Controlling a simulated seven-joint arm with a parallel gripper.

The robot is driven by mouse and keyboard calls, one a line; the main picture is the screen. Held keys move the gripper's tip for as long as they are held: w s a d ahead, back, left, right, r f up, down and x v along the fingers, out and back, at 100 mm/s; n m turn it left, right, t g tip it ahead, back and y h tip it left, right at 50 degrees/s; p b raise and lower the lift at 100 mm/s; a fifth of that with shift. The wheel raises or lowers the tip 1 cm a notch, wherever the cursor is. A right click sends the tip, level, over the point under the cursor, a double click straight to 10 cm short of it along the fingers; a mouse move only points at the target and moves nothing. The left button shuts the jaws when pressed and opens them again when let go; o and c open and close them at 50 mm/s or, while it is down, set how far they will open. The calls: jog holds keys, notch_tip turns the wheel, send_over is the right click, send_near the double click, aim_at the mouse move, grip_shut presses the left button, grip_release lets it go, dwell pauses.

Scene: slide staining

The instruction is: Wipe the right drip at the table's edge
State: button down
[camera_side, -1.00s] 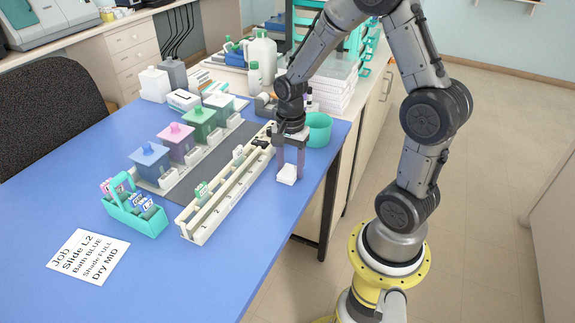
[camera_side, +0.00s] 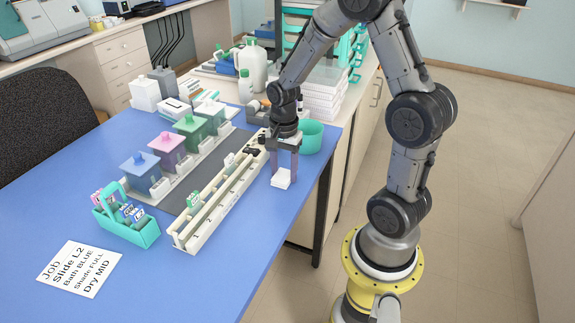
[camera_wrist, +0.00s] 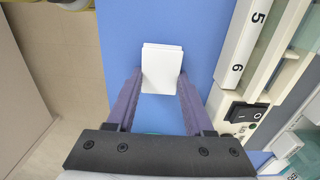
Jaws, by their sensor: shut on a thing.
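My gripper (camera_side: 283,168) is shut on a white wiping pad (camera_side: 282,179), low over the blue table (camera_side: 265,225) near its right edge. In the wrist view my gripper (camera_wrist: 162,78) has its two purple fingers on either side of the pad (camera_wrist: 162,68). The pad appears at or just above the tabletop; I cannot tell whether it touches. No drip shows in either view. The patch under the pad is hidden.
A cream numbered rack (camera_side: 208,212) stands just left of the pad. A teal beaker (camera_side: 311,138) is behind my gripper. Lidded staining jars (camera_side: 141,172), a teal slide carrier (camera_side: 140,232) and a job card (camera_side: 80,269) are further left. The front table strip is clear.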

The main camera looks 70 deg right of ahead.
aim_at(279, 182)
jog(key=a, duration=0.3)
jog(key=shift+a, duration=0.15)
jog(key=shift+d, duration=2.3)
jog(key=shift+d+f, duration=0.15)
jog(key=shift+d, duration=0.6)
jog(key=shift+d+r, duration=0.2)
jog(key=shift+d, duration=0.2)
jog(key=shift+a+f, duration=0.1)
jog(key=shift+a, duration=3.4)
jog(key=shift+d+r, duration=0.1)
jog(key=shift+r, duration=4)
